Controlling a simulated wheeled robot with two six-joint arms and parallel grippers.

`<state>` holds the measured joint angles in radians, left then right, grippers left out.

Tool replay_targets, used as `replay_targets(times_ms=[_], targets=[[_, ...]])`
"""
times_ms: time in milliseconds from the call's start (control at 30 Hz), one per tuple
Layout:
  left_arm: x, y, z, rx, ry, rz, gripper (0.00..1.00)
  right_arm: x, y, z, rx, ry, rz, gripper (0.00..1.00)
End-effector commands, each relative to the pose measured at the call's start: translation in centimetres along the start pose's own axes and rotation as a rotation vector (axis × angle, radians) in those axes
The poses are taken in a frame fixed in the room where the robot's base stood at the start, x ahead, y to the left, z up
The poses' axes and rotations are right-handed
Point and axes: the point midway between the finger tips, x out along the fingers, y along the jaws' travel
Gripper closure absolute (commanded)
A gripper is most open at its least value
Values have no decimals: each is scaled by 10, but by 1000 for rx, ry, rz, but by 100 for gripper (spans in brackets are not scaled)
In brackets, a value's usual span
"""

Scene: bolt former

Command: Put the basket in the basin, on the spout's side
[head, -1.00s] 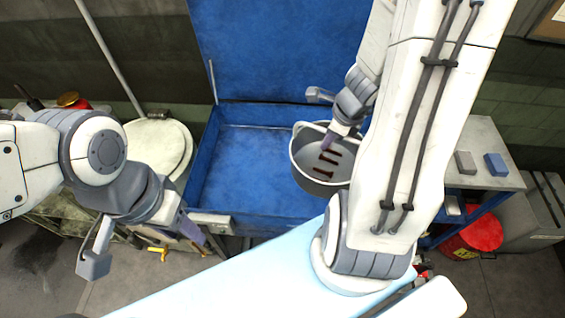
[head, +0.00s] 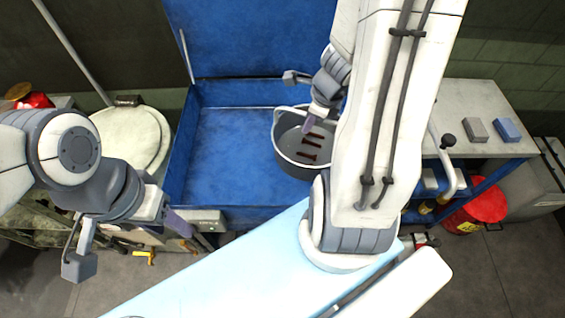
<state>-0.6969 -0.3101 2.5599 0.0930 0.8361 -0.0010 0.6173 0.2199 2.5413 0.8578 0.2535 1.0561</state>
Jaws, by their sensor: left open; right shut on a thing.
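The basket (head: 289,158) is a grey round pail with a pale rim and several dark red bars inside. The basin (head: 225,150) is a blue rectangular tub with its lid raised at the back. The basket is over the basin's right part; I cannot tell whether it touches the floor. My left gripper (head: 130,244) is open and empty, in front of and left of the basin. I cannot make out the spout for certain.
A bench (head: 480,100) on the right holds a grey block (head: 475,130) and a blue block (head: 508,130). A red bin (head: 480,205) stands below it. A round cream lid (head: 130,138) is left of the basin. The basin's left part is empty.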

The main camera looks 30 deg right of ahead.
Motion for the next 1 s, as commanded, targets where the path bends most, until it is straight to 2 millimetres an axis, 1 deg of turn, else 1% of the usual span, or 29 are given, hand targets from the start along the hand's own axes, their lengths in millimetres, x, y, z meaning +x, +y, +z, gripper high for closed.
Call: replay_targets(times_ms=[33,133,200,300,367,467,567,800,900,1000], targets=[[24,-2,2,0,-1,0,50,23,3,-6,0,0,-1,100],[40,-3,2,-1,-1,0,50,39,5,-10,0,0,-1,100],[48,-4,3,-1,-1,0,50,46,6,-12,0,0,-1,100],[55,-4,3,-1,0,0,50,53,7,-13,0,0,-2,100],[56,-4,3,-1,0,0,50,55,7,-14,0,0,-1,100],[58,-4,3,-1,0,0,50,62,1,-13,0,0,-1,100],[61,-4,3,-1,0,0,50,75,-13,-11,0,1,1,100],[59,-4,3,-1,0,0,50,115,-58,-2,0,1,1,100],[56,-4,3,-1,0,0,50,129,-74,0,0,0,1,100],[52,-4,3,-1,0,0,50,138,-85,3,0,0,0,100]])
